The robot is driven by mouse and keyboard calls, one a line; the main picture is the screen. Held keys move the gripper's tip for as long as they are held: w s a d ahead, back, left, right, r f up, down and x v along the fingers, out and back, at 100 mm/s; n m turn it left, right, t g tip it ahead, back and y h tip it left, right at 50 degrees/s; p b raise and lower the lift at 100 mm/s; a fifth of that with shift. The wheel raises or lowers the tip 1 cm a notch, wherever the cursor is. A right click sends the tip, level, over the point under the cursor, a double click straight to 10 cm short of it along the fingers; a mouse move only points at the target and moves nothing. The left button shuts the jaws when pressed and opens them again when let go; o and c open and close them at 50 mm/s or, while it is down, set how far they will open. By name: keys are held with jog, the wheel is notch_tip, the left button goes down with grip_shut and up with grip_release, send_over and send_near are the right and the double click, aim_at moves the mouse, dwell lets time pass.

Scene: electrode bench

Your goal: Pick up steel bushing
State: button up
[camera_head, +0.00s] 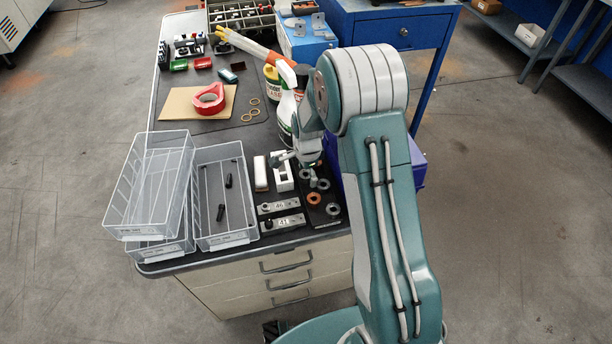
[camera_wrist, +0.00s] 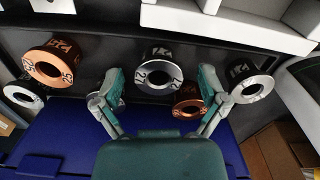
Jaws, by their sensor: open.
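My gripper (camera_wrist: 161,85) is open, its two fingers spread to either side of a steel bushing (camera_wrist: 154,76) marked 27 in the wrist view. I cannot tell whether they touch it. A copper bushing (camera_wrist: 188,101) sits by the right finger, and another steel bushing (camera_wrist: 95,99) is partly hidden behind the left finger. A larger copper bushing (camera_wrist: 49,63) and a steel one (camera_wrist: 22,94) are at the left; another steel bushing (camera_wrist: 250,82) is at the right. In the head view, my gripper (camera_head: 307,168) is low over the dark bushing board (camera_head: 322,222).
A blue bin (camera_wrist: 60,140) lies along the lower part of the wrist view. In the head view, clear trays (camera_head: 222,158) stand left, metal plates (camera_head: 282,222) lie near the front edge, and a spray bottle (camera_head: 287,105) stands close behind my gripper.

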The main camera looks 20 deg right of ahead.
jog(key=shift+a, duration=0.15)
grip_shut()
jog(key=shift+r, duration=0.3)
jog(key=r, duration=0.3)
jog(key=shift+w+a+r, duration=0.25)
jog(key=shift+a+r, duration=0.1)
jog(key=shift+a, duration=0.05)
jog(key=a+r, duration=0.1)
jog(key=w+a+r, duration=0.1)
jog(key=r, duration=0.1)
jog(key=w+a+r, duration=0.1)
jog(key=a+r, duration=0.1)
jog(key=shift+w+r, duration=0.15)
jog(key=shift+w, duration=0.05)
jog(key=w+a+r, duration=0.3)
jog(key=w+a, duration=0.1)
jog(key=a, duration=0.3)
jog(key=shift+a+r, duration=0.15)
jog(key=shift+r, duration=0.05)
